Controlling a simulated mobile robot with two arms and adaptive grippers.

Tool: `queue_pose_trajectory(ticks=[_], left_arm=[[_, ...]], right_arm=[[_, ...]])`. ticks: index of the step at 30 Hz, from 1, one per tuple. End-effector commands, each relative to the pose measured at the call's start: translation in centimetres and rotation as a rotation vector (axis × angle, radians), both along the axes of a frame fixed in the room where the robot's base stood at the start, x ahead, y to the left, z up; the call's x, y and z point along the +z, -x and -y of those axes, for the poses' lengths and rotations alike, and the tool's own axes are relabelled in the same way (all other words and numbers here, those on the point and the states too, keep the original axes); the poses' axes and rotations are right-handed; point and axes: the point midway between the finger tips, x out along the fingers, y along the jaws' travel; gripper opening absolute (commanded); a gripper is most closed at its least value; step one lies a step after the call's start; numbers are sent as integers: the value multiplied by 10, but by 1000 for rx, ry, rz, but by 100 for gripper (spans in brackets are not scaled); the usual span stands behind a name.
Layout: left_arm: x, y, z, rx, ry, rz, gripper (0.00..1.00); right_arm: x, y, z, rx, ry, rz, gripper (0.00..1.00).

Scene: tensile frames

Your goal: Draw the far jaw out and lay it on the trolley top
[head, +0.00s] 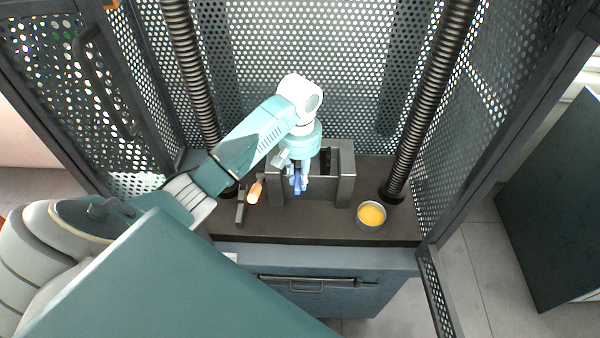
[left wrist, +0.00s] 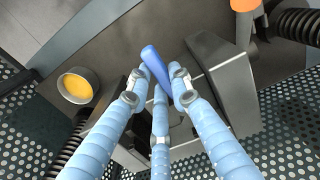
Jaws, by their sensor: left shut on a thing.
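My left gripper (head: 300,184) reaches down into the dark grip block (head: 346,178) on the machine's bed. Its fingers (left wrist: 158,84) are shut on a slim blue piece (left wrist: 154,62), which also shows as a small blue patch in the head view (head: 297,180). The blue piece stands between the block's two side walls. I cannot tell whether it belongs to the far jaw, since the gripper hides much of the block's inside. A dark flat top (head: 560,190) at the right outside the frame may be the trolley. My right gripper is not in view.
A round dish with yellow contents (head: 371,227) stands right of the block. An orange-handled tool (head: 254,194) lies left of it. Two ribbed columns (head: 430,95) and perforated guards (head: 300,50) enclose the bed. The dark top at right looks clear.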

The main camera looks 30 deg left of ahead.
Motion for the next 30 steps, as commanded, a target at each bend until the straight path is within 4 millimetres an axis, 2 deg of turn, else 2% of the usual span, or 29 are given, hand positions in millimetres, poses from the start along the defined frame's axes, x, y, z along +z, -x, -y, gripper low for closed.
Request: queue_pose_trajectory(ticks=[9, 30], left_arm=[[1, 13, 9, -1, 0, 2, 0], [2, 44, 27, 0, 0, 1, 0]], right_arm=[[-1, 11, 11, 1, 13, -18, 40], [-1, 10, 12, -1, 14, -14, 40]])
